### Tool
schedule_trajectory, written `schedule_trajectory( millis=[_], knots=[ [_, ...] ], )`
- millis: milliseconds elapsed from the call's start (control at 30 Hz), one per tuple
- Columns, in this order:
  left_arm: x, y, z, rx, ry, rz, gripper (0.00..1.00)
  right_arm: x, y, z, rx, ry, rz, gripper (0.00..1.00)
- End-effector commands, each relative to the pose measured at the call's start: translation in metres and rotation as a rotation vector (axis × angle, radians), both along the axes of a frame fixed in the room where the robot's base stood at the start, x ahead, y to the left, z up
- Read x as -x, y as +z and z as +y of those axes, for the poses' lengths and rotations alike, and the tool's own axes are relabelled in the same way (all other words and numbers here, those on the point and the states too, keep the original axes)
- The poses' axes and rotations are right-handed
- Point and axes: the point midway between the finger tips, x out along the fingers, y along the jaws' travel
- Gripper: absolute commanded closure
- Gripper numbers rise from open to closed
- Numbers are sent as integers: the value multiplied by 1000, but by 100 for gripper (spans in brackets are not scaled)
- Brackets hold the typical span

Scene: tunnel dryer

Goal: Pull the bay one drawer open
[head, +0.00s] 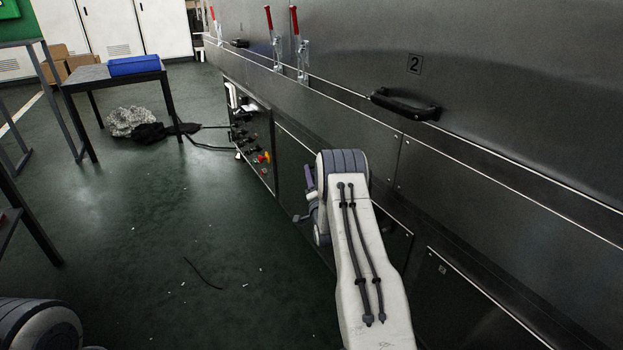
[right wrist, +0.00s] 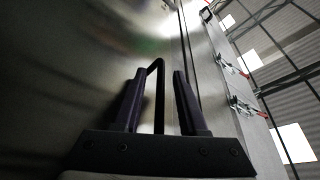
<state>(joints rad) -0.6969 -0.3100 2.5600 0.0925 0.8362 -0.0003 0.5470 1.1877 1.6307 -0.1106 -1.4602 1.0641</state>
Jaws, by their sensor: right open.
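My right gripper (head: 309,182) is low beside the dark machine's front, mostly hidden behind my right arm in the head view. In the right wrist view its two purple-grey fingers (right wrist: 158,90) stand apart. A black bar handle (right wrist: 158,68) shows between them, in front of a shiny metal face. The fingers are not closed on it; whether either touches it I cannot tell. No number shows by this handle. In the head view the lower panel (head: 290,160) around the gripper is partly covered by my arm. My left gripper is out of view.
The machine's upper door marked 2 (head: 500,85) has a black handle (head: 404,104). A lower panel also marked 2 (head: 470,300) is at the right. Red-handled clamps (head: 300,50) stand above. A control panel (head: 252,140) is farther along. The green floor (head: 200,240) is mostly clear; a table (head: 95,75) stands at the back.

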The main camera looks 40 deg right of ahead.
Motion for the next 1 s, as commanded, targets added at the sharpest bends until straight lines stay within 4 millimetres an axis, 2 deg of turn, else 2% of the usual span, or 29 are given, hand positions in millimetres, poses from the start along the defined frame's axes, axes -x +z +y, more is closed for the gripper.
schedule_trajectory(
  millis=[133, 233, 267, 1000],
  knots=[
    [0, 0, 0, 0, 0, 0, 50, 0, 0, 0, 0, 0, 0, 58],
    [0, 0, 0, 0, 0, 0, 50, 0, 0, 0, 0, 0, 0, 96],
    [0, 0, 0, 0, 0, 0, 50, 0, 0, 0, 0, 0, 0, 100],
    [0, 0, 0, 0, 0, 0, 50, 1, 0, 0, 0, 1, 1, 100]
  ],
)
